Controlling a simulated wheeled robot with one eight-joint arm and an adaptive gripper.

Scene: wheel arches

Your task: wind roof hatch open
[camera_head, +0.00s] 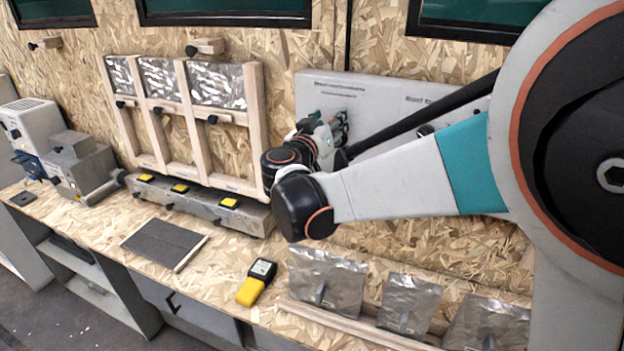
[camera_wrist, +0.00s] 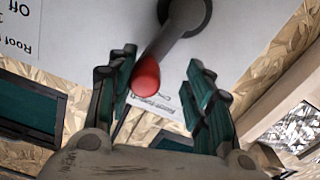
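The crank handle shows in the wrist view as a dark grey arm (camera_wrist: 187,22) ending in a red knob (camera_wrist: 147,73). It is mounted on a light grey wall panel (camera_wrist: 95,30) with upside-down lettering that begins "Roof". My gripper (camera_wrist: 162,75) has its two fingers spread, one on each side of the knob. A gap shows between the knob and the right finger; the left finger is close to it, and I cannot tell whether they touch. In the head view my gripper (camera_head: 340,125) is at the panel (camera_head: 312,82), and my arm hides the crank. No roof hatch is recognisable.
A wooden rack with foil panels (camera_head: 157,78) stands left of my gripper. The workbench below holds a dark mat (camera_head: 165,243), a yellow-and-black device (camera_head: 257,281) and foil sheets (camera_head: 327,280). A grey machine (camera_head: 75,160) stands at the left. Dark windows (camera_head: 225,8) are above.

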